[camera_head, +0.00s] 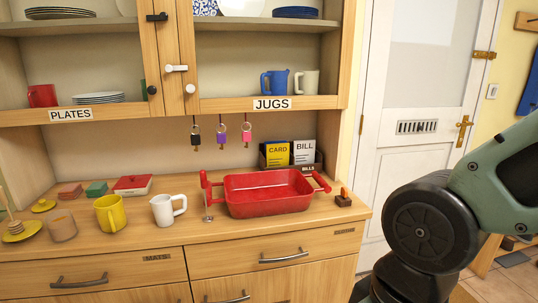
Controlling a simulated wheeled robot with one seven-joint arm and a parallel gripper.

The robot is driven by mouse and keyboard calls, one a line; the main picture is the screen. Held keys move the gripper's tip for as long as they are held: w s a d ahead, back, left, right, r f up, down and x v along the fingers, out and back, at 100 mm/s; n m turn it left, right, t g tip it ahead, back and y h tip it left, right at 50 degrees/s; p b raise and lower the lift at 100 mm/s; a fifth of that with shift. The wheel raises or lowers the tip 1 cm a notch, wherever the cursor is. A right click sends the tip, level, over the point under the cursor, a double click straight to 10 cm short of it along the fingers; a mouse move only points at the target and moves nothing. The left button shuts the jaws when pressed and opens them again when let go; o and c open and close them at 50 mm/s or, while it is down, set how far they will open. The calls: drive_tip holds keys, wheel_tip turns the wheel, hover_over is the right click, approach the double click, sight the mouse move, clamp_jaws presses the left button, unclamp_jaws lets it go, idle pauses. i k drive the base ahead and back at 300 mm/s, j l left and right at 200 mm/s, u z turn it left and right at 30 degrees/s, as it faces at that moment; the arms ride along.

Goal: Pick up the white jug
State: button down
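The white jug (164,210) stands upright on the wooden counter, left of the red basin. Its handle points to the right. A cream jug (306,83) also stands on the upper shelf labelled JUGS, beside a blue jug (273,83). My arm is at the right edge of the view, well right of the counter jug and apart from it. My gripper is out of the frame.
A yellow mug (110,213) stands close left of the white jug. The red basin (268,193) and a thin metal piece (207,205) are close on its right. A red box (132,185) lies behind. The counter's front strip is clear.

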sight(160, 204)
drive_tip(key=u, duration=1.3)
